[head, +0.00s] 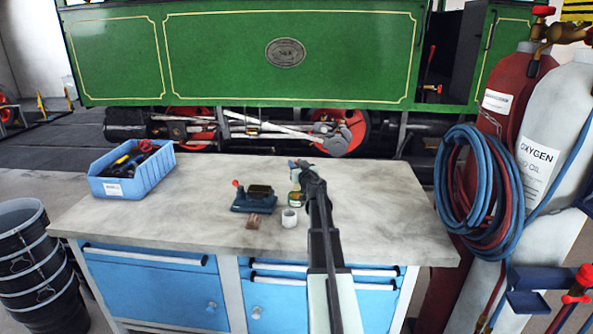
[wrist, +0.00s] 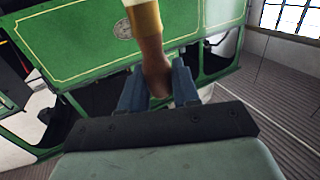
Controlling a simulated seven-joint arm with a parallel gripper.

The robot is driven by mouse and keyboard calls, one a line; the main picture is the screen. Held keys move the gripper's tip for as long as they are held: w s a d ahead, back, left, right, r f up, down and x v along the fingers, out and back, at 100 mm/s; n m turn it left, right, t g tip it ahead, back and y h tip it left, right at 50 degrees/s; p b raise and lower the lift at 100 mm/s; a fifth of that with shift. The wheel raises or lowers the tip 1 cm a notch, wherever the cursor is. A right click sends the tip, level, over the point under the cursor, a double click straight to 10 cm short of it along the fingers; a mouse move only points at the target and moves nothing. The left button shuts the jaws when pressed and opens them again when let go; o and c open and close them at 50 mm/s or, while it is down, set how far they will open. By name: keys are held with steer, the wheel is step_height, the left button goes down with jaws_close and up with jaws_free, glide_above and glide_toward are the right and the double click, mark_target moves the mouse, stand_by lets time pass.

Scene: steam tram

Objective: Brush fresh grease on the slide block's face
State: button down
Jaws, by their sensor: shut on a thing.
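My gripper (head: 300,165) is over the right part of the bench, fingers toward the locomotive. In the wrist view my gripper (wrist: 158,92) is shut on the brown handle of a brush (wrist: 152,62). The brush has a gold ferrule and a pale end cut off by the top edge. A dark block (head: 260,189), which looks like the slide block, sits on a dark teal vise (head: 246,205) left of my gripper, apart from it. Its face is too small to judge. A small greenish container (head: 294,198) stands just below my gripper, partly hidden.
A white cup or roll (head: 289,218) and a reddish-brown piece (head: 253,221) lie near the vise. A blue bin (head: 133,170) of tools stands at the bench's left. Hoses (head: 475,185) and gas cylinders stand right. The bench's (head: 165,222) left middle is clear.

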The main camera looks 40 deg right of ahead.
steer(key=shift+r, duration=1.75)
